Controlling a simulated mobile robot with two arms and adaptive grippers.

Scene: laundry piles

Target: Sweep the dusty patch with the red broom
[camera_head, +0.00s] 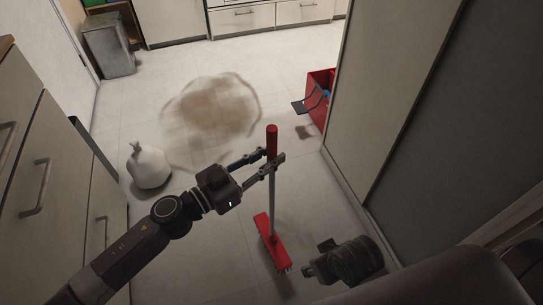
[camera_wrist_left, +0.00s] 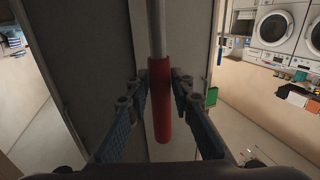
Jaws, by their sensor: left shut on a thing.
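The red broom (camera_head: 271,205) stands nearly upright, with its red grip on top, a grey shaft and a red brush head (camera_head: 270,243) low at the floor. My left gripper (camera_head: 269,163) is shut on the broom just at the lower end of the red grip. In the left wrist view the red grip (camera_wrist_left: 160,105) lies between the two fingers. The dusty patch (camera_head: 212,108) is a brown smear on the tiles, beyond and left of the broom. My right gripper (camera_head: 318,262) shows as a dark shape right of the brush head; its fingers are unclear.
A tied white bag (camera_head: 149,166) stands left of the dust. A red box (camera_head: 320,98) and a dark dustpan-like thing (camera_head: 311,95) are by the right wall. Drawers (camera_head: 45,180) line the left; a grey bin (camera_head: 108,50) stands at the back. Floor between broom and dust is clear.

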